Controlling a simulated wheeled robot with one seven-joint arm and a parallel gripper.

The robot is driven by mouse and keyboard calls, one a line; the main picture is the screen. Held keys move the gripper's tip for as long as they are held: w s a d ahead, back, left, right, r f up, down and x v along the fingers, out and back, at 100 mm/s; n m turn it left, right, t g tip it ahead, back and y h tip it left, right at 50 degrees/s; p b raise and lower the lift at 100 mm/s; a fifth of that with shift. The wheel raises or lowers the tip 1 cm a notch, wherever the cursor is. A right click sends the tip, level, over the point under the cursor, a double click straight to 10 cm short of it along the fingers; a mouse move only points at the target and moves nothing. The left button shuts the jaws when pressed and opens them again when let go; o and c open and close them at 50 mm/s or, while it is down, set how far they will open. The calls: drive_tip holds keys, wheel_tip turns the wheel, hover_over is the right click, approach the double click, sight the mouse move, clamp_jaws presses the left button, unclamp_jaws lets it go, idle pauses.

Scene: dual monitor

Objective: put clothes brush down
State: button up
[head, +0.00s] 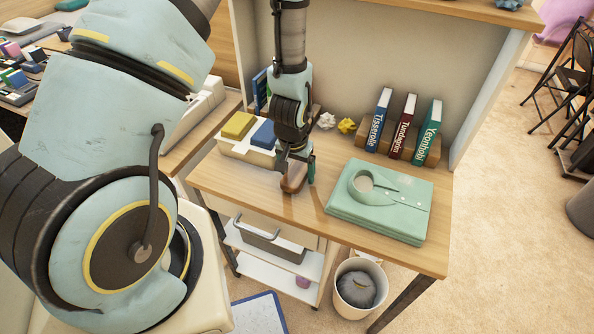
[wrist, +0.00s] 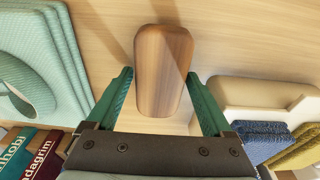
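The clothes brush (wrist: 163,70) shows its smooth brown wooden back in the wrist view, between the two teal fingers of my gripper (wrist: 161,72). Both fingertips lie at its long sides and appear to touch it. In the head view the brush (head: 293,180) is under my gripper (head: 297,168), at or just above the wooden table (head: 300,208). I cannot tell whether it touches the tabletop. Its bristles are hidden.
Folded green shirts (head: 385,207) lie to the right. A box (head: 238,146) with yellow and blue cloths is to the left. Books (head: 404,128) and crumpled paper (head: 347,125) are behind. Bare tabletop lies in front. A bin (head: 346,289) stands below the front edge.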

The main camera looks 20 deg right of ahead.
sight(294, 176)
drive_tip(key=shift+o, duration=0.8)
drive_tip(key=shift+r, duration=0.2)
wheel_tip(294, 176, up, 12)
drive_tip(key=s+a+b, duration=0.1)
drive_tip(key=b, duration=0.2)
drive_tip(key=w+a+r+n, duration=0.1)
drive_tip(key=a+r+n, duration=0.2)
drive_tip(key=a, duration=0.9)
drive_tip(key=w+a+r+n+y, duration=0.1)
drive_tip(key=a+r+n, duration=0.3)
drive_tip(key=a+r, duration=0.3)
drive_tip(key=a, duration=0.5)
drive_tip(key=shift+a+r+p, duration=0.15)
drive_tip(key=shift+p, duration=0.15)
drive_tip(key=shift+w, duration=0.15)
